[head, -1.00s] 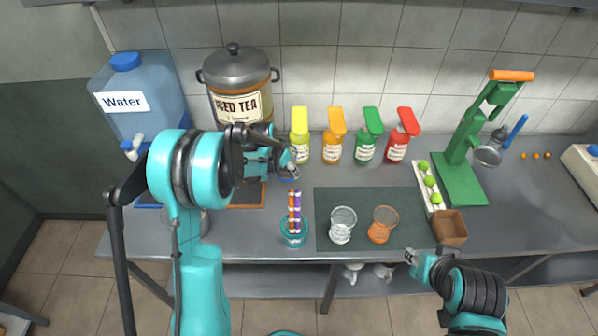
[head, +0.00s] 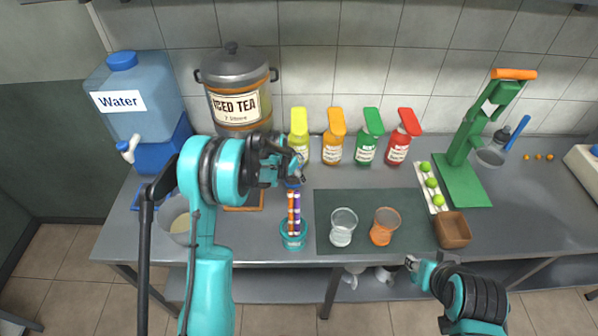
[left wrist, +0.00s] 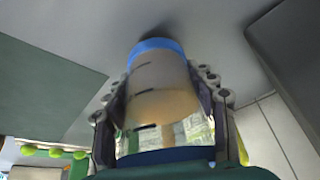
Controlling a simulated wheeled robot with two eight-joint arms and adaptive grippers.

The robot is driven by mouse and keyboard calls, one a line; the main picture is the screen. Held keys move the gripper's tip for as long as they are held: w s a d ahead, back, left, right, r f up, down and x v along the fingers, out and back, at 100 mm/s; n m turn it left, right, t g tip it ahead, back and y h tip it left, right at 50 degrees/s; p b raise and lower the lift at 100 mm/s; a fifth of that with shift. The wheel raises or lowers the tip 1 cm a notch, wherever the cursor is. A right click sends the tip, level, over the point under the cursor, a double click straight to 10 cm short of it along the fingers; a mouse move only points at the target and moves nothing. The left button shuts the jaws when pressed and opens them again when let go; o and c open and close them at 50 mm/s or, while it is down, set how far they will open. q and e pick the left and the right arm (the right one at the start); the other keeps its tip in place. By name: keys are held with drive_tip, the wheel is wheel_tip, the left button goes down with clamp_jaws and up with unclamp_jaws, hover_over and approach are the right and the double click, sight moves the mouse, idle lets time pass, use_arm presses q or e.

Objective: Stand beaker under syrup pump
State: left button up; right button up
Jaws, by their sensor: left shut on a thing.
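My left gripper (head: 292,168) is shut on the beaker, a clear cylinder with dark marks and a blue end. The beaker (left wrist: 160,85) fills the middle of the left wrist view between the two fingers. In the head view mostly its blue part (head: 292,183) shows; the gripper hides the rest. It is just in front of the yellow-topped syrup pump bottle (head: 299,145). Orange (head: 333,147), green (head: 367,147) and red (head: 400,147) pump bottles stand in a row to the right. My right gripper (head: 410,262) is low at the counter's front edge, too small to judge.
A teal cup with straws (head: 293,240) stands in front of the held beaker. A clear glass (head: 343,236) and an orange glass (head: 383,238) stand on the dark mat (head: 330,205). The iced tea pot (head: 236,75) and water jug (head: 135,105) are behind left. The green press (head: 465,180) stands at right.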

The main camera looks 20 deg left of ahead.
use_arm(q)
drive_tip(key=w, duration=0.1)
drive_tip(key=w+d, duration=0.1)
drive_tip(key=w, duration=0.1)
drive_tip(key=shift+w+d+b, duration=0.1)
drive_tip(key=shift+w+b, duration=0.15)
drive_tip(key=shift+b, duration=0.05)
drive_tip(key=shift+f+b, duration=0.3)
drive_tip(key=shift+f, duration=0.3)
drive_tip(key=o, duration=1.4)
drive_tip(key=shift+f, duration=0.1)
drive_tip(key=shift+c, duration=0.2)
